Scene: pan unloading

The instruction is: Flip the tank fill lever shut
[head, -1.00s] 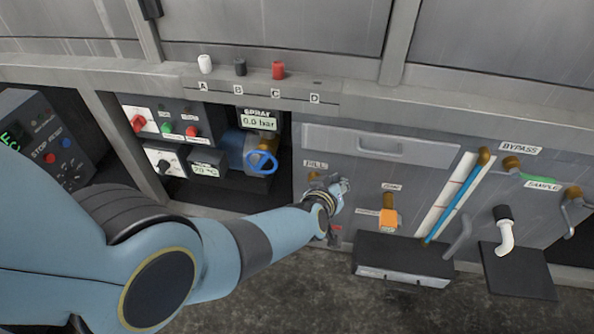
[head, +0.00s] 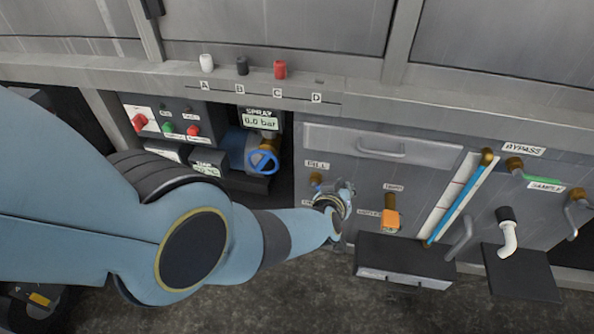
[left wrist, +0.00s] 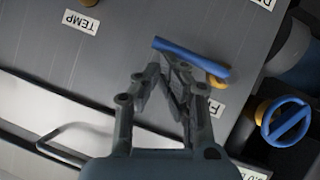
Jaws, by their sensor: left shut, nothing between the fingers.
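The fill lever (left wrist: 190,58) shows in the left wrist view as a blue handle beside a brass fitting (left wrist: 218,80), near a partly covered label (left wrist: 214,108). In the head view the brass fitting (head: 316,179) sits under the FILL label (head: 317,164); the blue handle is hidden there. My left gripper (head: 348,188) is close to the panel, just right of the fitting. In the left wrist view its fingers (left wrist: 160,72) are shut and empty, with the tips at the blue handle. I cannot tell whether they touch it. My right gripper is in neither view.
A blue handwheel (head: 262,161) stands left of the fill valve. An orange-handled valve (head: 390,218) and a black box (head: 404,262) are to the right, then a blue sight tube (head: 458,202). A drawer handle (head: 381,153) sticks out above.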

